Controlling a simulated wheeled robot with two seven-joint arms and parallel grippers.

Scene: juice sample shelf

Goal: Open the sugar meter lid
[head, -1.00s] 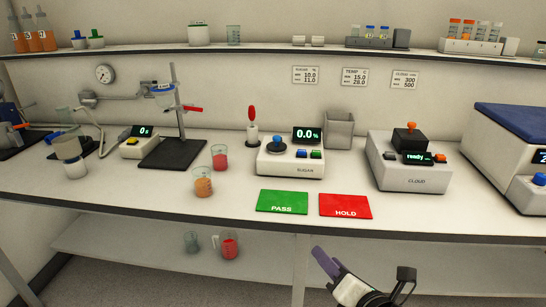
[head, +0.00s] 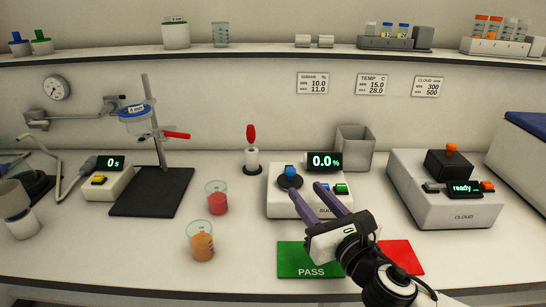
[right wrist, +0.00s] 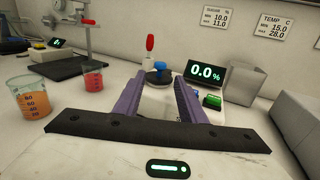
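The sugar meter (head: 282,203) is a white box on the bench with a display (head: 323,161) reading 0.0 %. Its lid (head: 290,178) is a dark disc with a blue knob on the left of its top, and it looks shut. In the right wrist view the blue-knobbed lid (right wrist: 159,72) shows just beyond the fingertips. My right gripper (head: 326,186) is open and empty, its purple fingers apart over the front of the meter, pointing at the lid. In the right wrist view the gripper (right wrist: 158,83) has clear space between its fingers. My left gripper is not in view.
A red-handled tool (head: 251,150) stands upright behind the meter's left side. Beakers of red (head: 217,199) and orange (head: 201,241) liquid stand to the left. A grey bin (head: 354,147) is behind, and the cloud meter (head: 440,197) is to the right. Green PASS (head: 305,259) and red HOLD (head: 403,257) mats lie in front.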

